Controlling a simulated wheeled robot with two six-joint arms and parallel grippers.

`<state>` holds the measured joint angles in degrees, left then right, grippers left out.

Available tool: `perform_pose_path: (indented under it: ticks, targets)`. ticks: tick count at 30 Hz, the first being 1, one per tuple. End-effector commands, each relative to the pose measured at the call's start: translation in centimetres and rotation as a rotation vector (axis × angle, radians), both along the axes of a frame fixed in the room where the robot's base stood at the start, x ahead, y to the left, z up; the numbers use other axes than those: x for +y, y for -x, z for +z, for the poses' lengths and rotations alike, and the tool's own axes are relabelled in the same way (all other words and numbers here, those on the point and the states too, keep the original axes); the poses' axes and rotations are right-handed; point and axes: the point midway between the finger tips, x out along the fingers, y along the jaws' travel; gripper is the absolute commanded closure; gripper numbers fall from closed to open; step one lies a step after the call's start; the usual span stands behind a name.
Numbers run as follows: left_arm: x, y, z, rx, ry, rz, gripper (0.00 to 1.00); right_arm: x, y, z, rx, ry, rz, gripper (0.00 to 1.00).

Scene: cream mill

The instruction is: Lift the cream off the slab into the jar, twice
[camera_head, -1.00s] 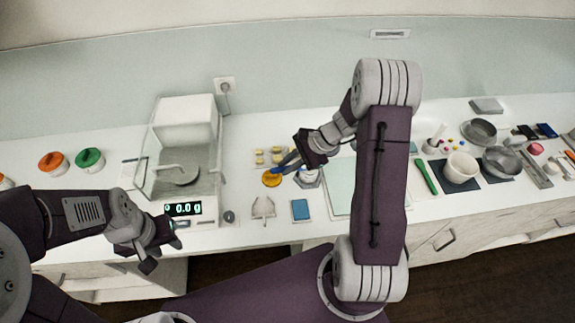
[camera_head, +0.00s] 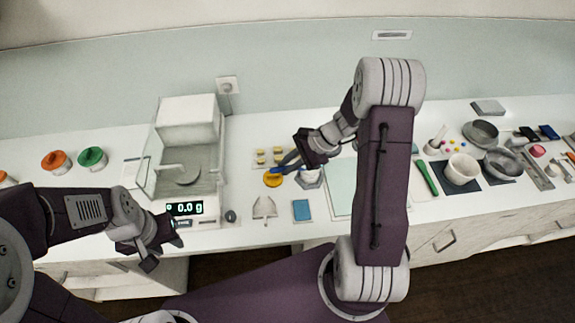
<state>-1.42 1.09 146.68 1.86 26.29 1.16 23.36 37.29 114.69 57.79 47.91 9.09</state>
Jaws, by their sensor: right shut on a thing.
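The slab (camera_head: 341,190) is a pale green sheet lying on the bench, partly hidden behind my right arm. A small jar (camera_head: 311,179) stands just left of it, partly under my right gripper. A round yellow lid (camera_head: 273,180) is left of the jar. My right gripper (camera_head: 279,168) reaches left over the jar, its fingertips at the yellow lid; it looks shut on that lid, low over the bench. I cannot make out cream on the slab. My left gripper (camera_head: 162,252) hangs in front of the bench edge, empty, its fingers apart.
A balance (camera_head: 185,208) reading 0.0 g stands at left, its glass side open. Jars with orange (camera_head: 55,160) and green (camera_head: 92,157) lids are further left. A blue pad (camera_head: 301,210) and a pale scoop (camera_head: 264,208) lie at the front. A green-handled tool (camera_head: 427,177) and bowls are at right.

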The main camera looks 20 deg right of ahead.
Motion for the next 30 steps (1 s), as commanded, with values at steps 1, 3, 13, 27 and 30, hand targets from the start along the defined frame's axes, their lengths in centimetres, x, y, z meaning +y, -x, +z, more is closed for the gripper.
perform_pose_path:
  ticks: [1,3,13,27,30]
  targets:
    - [0.0,0.0,0.8,0.000,0.000,0.000,0.64,0.0,0.0,0.9,-0.001,0.001,0.000,1.00]
    - [0.0,0.0,1.3,0.000,0.000,0.000,0.64,0.0,0.0,1.6,-0.001,0.001,0.000,1.00]
    - [0.0,0.0,3.7,0.000,0.000,0.000,0.64,0.0,-0.1,4.4,-0.003,0.001,0.000,1.00]
    - [0.0,0.0,4.1,0.000,0.000,0.000,0.64,0.0,-0.1,5.1,-0.002,0.001,-0.001,1.00]
    - [0.0,0.0,4.1,0.000,0.000,0.000,0.64,0.0,-0.1,5.1,-0.002,0.001,-0.001,1.00]
